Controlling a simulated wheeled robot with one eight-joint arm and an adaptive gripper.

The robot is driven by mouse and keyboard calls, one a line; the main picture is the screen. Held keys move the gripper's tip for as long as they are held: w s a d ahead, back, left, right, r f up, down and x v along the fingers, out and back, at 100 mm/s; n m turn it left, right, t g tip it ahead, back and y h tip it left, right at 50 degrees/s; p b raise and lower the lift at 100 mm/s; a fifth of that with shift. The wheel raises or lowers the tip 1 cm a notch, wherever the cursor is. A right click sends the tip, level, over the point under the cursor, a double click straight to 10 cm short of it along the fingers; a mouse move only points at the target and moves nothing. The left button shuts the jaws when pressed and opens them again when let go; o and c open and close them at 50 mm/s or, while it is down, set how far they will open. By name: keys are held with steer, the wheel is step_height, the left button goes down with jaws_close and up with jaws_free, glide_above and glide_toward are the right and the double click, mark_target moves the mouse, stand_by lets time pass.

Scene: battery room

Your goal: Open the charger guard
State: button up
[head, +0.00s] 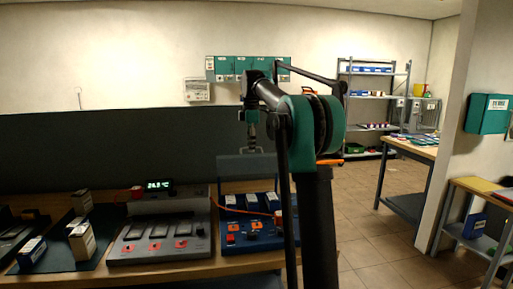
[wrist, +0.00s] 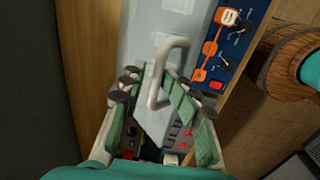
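The blue charger (head: 248,238) stands on the bench right of centre in the head view. Its guard (head: 233,167) shows as a grey, see-through panel standing upright above the charger. In the wrist view the guard (wrist: 135,20) is a pale grey plate with a whitish U-shaped handle (wrist: 154,88). My gripper (head: 250,141) is at the guard's top edge in the head view. In the wrist view its green fingers (wrist: 157,80) stand on both sides of the handle's bar, with small gaps visible. Whether either finger touches the bar is hard to tell.
A grey charger (head: 160,245) with a green display (head: 159,185) stands left of the blue one. Boxes (head: 82,240) stand farther left. An orange cable (head: 243,206) crosses the blue charger's top. A dark panel (head: 90,150) backs the bench. Open floor (head: 370,220) lies to the right.

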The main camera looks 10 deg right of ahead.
steer(key=s+f+t, duration=0.2)
steer(key=s+f, duration=0.6)
steer(key=f, duration=0.2)
steer(key=v, duration=1.3)
steer(key=shift+r, duration=0.35)
